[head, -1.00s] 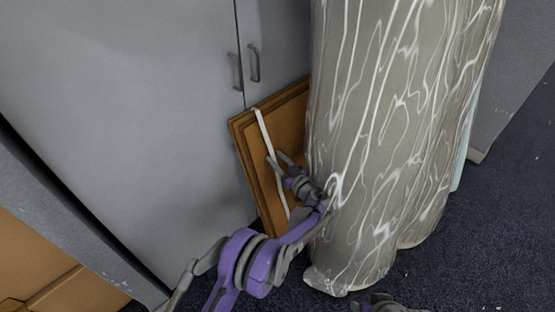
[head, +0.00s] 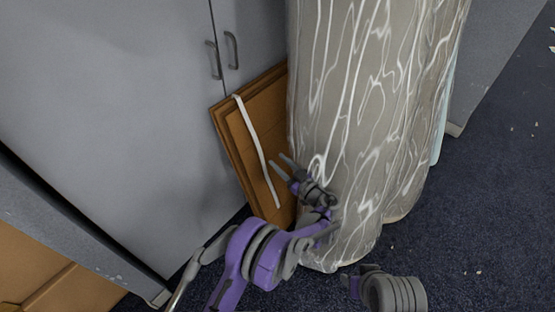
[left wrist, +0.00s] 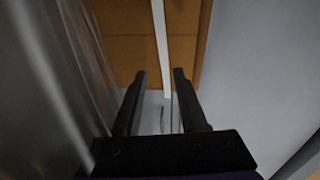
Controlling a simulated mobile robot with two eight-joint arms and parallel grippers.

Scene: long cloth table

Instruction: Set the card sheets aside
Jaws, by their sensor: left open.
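The card sheets (head: 262,105) are a brown stack leaning against the grey cabinet, with a white strap (head: 257,144) down their front face. The draped column hides their right side. My left gripper (head: 277,162) is open in front of the sheets, just right of the strap in the head view. In the left wrist view the sheets (left wrist: 118,48) are ahead, and the strap (left wrist: 160,45) runs down toward the gap between the open fingers (left wrist: 157,76). I see nothing held. Part of my right arm (head: 395,294) shows at the bottom edge; its fingers cannot be made out.
The grey cabinet (head: 110,120) with two handles stands behind and left of the sheets. The grey, white-veined cloth (head: 375,120) hangs close on the right of my left gripper. Dark carpet (head: 490,210) at the right is mostly open. A brown box (head: 55,275) is at lower left.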

